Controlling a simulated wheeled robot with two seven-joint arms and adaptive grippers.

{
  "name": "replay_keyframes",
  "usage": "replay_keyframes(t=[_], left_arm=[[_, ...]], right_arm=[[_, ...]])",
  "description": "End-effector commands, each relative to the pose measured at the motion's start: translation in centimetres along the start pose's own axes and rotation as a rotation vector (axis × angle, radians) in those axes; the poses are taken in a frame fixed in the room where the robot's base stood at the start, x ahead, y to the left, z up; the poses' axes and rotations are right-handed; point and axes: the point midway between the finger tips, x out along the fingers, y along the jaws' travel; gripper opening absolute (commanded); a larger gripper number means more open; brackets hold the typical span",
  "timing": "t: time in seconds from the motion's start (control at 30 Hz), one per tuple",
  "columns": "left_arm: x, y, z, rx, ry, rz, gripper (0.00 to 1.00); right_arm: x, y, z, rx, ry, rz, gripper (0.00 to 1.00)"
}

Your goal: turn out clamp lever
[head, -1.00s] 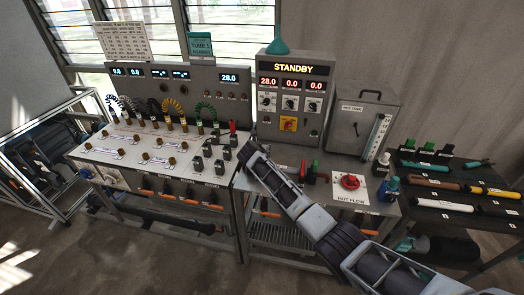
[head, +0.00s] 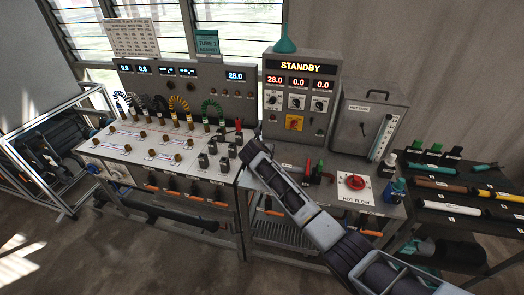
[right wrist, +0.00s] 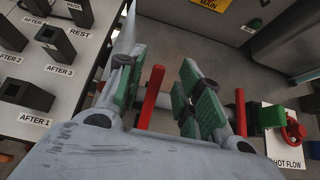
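In the right wrist view a red lever (right wrist: 152,96), apparently a clamp lever, stands upright in the gap between the fingers of my right gripper (right wrist: 160,80). The fingers have green pads and are apart, with no clear contact on the lever. A second red lever (right wrist: 241,110) stands to the right, outside the fingers, beside a grey pipe; it also shows in the head view (head: 305,168). In the head view my right gripper (head: 248,148) points down at the bench, and it and its arm hide the first lever. My left gripper is out of view.
Black sockets (right wrist: 28,92) stand close on the left. A green block and the red hot flow valve (head: 354,182) are to the right. Behind rises the cabinet reading STANDBY (head: 300,67). A dark tool table (head: 450,210) stands at far right.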

Motion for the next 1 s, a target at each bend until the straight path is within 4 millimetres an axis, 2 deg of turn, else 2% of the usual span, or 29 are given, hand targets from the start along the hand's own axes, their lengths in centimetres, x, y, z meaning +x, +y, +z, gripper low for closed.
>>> replay_keyframes(t=[0.73,1.0], left_arm=[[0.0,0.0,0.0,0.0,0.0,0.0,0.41],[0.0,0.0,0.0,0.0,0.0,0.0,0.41]], right_arm=[[-6.7,0.0,0.1,0.0,-0.002,0.002,0.36],[-8.0,-0.1,0.0,0.0,0.0,0.0,0.36]])
